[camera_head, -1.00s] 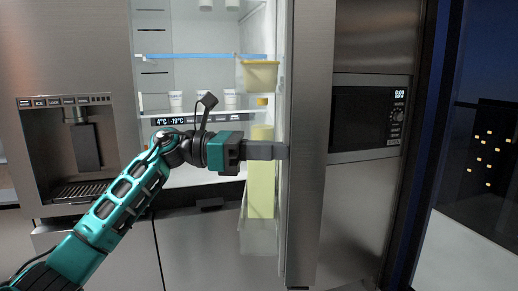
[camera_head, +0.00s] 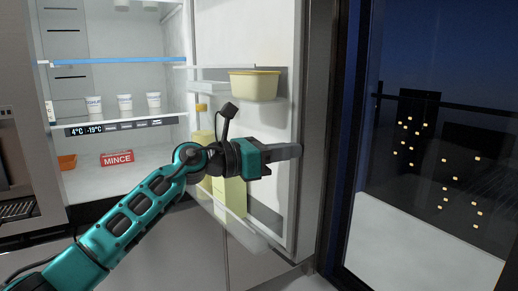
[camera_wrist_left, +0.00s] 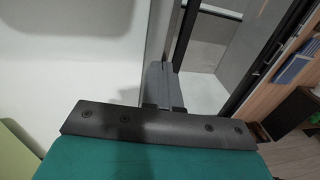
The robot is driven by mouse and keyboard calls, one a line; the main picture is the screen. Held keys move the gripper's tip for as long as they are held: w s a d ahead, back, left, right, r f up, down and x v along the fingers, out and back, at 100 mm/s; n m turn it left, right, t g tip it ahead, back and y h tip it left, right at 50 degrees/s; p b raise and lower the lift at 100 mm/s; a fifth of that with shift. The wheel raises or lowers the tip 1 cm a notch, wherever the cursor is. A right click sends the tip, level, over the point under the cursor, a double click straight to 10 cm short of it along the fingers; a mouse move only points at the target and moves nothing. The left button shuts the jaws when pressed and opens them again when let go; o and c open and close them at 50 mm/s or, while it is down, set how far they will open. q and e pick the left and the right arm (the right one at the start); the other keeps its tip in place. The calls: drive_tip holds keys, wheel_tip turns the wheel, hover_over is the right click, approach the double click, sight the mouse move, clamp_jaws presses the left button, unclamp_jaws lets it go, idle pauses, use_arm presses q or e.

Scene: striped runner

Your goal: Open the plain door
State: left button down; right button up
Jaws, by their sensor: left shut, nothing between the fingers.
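The plain door (camera_head: 311,110) of the fridge stands wide open in the head view, its inner side with shelves facing me. My left gripper (camera_head: 297,151) is shut and empty. Its fingers reach to the inner face of the door near its free edge and seem to touch it. In the left wrist view the shut fingers (camera_wrist_left: 157,82) point at the edge of the pale door panel (camera_wrist_left: 165,30). My right gripper is in neither view.
The open fridge holds several white cups (camera_head: 125,103), a red MINCE pack (camera_head: 117,158) and an orange tub (camera_head: 67,162). A yellow tub (camera_head: 254,85) and a yellow carton (camera_head: 230,194) sit in the door shelves. A dark window (camera_head: 430,130) is at the right.

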sight(314, 145)
use_arm(q)
drive_tip(key=w+d, duration=0.1)
drive_tip(key=w+d+n+t, duration=0.1)
drive_tip(key=d, duration=0.1)
drive_tip(key=w+d+t+p, duration=0.1)
drive_tip(key=shift+d+y, duration=0.35)
drive_tip(key=shift+y, duration=0.05)
drive_tip(key=shift+w+d+n+p, duration=0.3)
drive_tip(key=shift+w+d+n, duration=0.1)
drive_tip(key=shift+w+d, duration=0.35)
drive_tip(key=shift+s+d, duration=0.1)
